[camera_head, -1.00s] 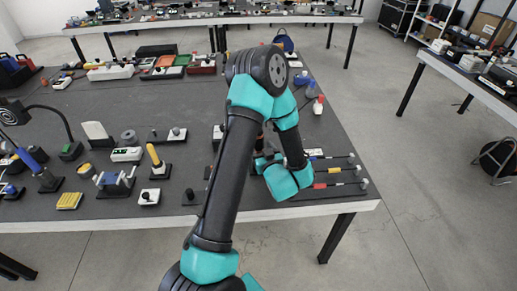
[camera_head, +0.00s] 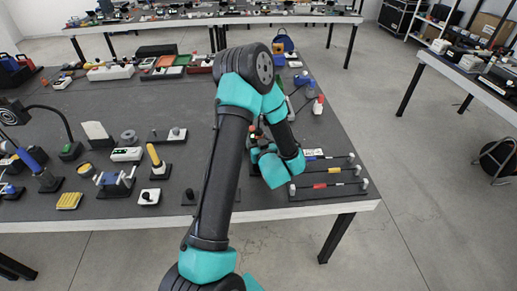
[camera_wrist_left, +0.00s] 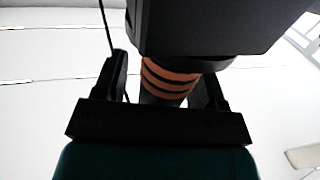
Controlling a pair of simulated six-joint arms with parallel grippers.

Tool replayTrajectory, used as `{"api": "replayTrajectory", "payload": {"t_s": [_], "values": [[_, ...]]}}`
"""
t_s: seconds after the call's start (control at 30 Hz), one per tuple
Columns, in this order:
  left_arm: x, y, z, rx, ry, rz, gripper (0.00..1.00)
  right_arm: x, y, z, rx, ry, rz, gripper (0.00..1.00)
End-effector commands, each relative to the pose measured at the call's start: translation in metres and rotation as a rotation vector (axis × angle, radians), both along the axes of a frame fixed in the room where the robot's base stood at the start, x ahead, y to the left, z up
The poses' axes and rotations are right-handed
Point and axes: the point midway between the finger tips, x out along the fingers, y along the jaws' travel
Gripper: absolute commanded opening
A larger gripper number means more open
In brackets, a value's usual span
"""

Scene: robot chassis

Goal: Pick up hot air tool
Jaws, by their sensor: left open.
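My left gripper (camera_head: 260,152) is low over the front right part of the near table, partly hidden by its own wrist. In the left wrist view its dark fingers (camera_wrist_left: 166,85) are open, one on each side of a dark cylindrical part with orange stripes (camera_wrist_left: 170,78). This looks like the hot air tool, though I cannot be sure. A large black body (camera_wrist_left: 205,25) sits just beyond it and fills the top of the view. I cannot tell whether the fingers touch it. In the head view the arm hides most of this spot. My right gripper is not in view.
The near table (camera_head: 265,213) carries many tools. Rods on small stands (camera_head: 328,185) lie just right of the gripper. A red-and-white bottle (camera_head: 318,105) stands behind them. A yellow-handled tool (camera_head: 156,160) and a blue vise (camera_head: 115,181) stand to the left.

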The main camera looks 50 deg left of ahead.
Motion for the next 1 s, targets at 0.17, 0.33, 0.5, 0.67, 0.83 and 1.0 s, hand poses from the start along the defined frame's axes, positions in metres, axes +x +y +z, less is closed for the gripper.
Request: {"api": "replayTrajectory", "payload": {"t_s": [0.17, 0.33, 0.5, 0.67, 0.83, 1.0], "values": [[-0.0001, -0.0002, -0.0001, 0.000, 0.000, 0.000, 0.56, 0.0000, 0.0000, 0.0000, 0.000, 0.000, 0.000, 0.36], [-0.0001, -0.0002, -0.0001, 0.000, 0.000, 0.000, 0.40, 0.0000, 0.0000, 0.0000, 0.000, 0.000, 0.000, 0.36], [-0.0001, -0.0002, -0.0001, 0.000, 0.000, 0.000, 0.23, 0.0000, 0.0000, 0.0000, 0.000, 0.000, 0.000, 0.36], [-0.0001, -0.0002, 0.0001, 0.000, 0.000, 0.000, 0.14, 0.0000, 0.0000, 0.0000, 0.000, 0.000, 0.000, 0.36], [-0.0001, -0.0002, 0.0004, 0.000, 0.000, 0.000, 0.14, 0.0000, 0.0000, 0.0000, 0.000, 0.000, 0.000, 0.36], [0.0001, 0.0000, 0.0071, 0.001, -0.001, 0.000, 0.14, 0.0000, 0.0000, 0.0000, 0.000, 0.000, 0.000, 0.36]]}}
